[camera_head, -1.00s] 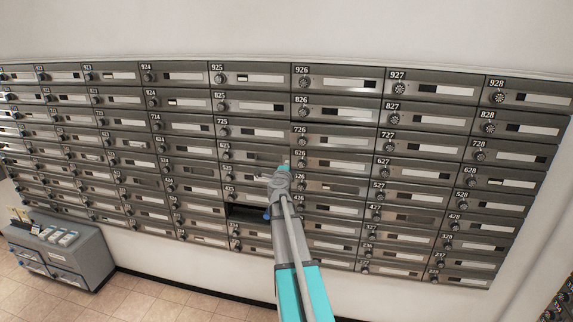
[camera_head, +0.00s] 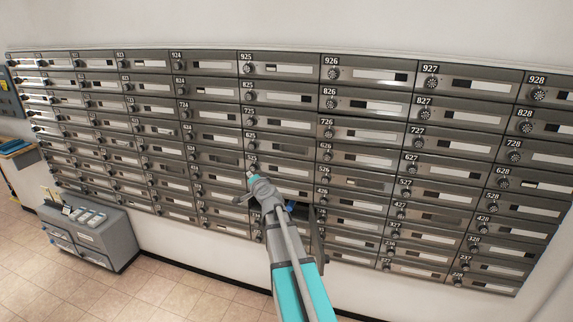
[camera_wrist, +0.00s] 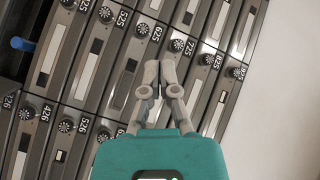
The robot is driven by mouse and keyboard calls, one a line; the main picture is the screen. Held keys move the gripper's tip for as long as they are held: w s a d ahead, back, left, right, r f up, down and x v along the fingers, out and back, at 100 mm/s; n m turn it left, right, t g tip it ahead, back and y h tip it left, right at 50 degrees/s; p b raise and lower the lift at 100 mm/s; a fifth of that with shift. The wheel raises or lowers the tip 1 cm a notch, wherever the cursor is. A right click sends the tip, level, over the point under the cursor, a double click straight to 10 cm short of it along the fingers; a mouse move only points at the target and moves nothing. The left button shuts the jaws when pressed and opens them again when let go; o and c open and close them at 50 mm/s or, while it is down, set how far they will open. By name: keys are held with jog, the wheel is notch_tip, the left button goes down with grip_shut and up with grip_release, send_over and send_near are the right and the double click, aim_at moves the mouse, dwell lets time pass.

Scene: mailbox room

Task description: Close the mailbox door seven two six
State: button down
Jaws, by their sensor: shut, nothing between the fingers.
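Mailbox door 726 (camera_head: 352,132) sits in the column under 926 and looks flush with the cabinet front. My gripper (camera_head: 251,178) is left of and below it in the head view, in front of the 925 column. In the wrist view my gripper (camera_wrist: 157,72) is shut and empty, with the fingertips between the 625 and 725 labels. Door 726 cannot be made out there; my gripper covers part of that column. A compartment low in the 925 column stands open, with its door (camera_head: 318,242) swung outward on the right. A blue item (camera_wrist: 22,44) shows at the opening.
The mailbox wall (camera_head: 285,100) fills most of the head view. A grey cabinet (camera_head: 92,240) with small items on top stands on the tiled floor at the left. The floor (camera_head: 170,290) in front of the wall is clear.

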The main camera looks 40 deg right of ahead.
jog(key=s+a+f+n+g+y, duration=0.2)
jog(key=a+f+n, duration=0.15)
jog(key=a, duration=0.35)
jog(key=s+a+f+n+g+y+b, duration=0.1)
jog(key=s+a+f+n+g+y, duration=0.2)
jog(key=a, duration=0.4)
jog(key=s+a+f+n+g+y, duration=0.2)
jog(key=a+f+n, duration=0.15)
jog(key=a, duration=0.35)
jog(key=s+a+f+n+g+h+b, duration=0.1)
jog(key=s+a+f+n+g+h, duration=0.1)
jog(key=s, duration=0.8)
jog(key=s+a+f+n+g+h+b, duration=0.1)
jog(key=s+a+f+n+g+h, duration=0.1)
jog(key=s+a+f+g, duration=0.2)
jog(key=s+f+g, duration=0.3)
jog(key=s+f, duration=0.1)
jog(key=s, duration=0.2)
jog(key=shift+a+n+g, duration=0.3)
jog(key=shift+n, duration=0.1)
jog(key=shift+s, duration=0.15)
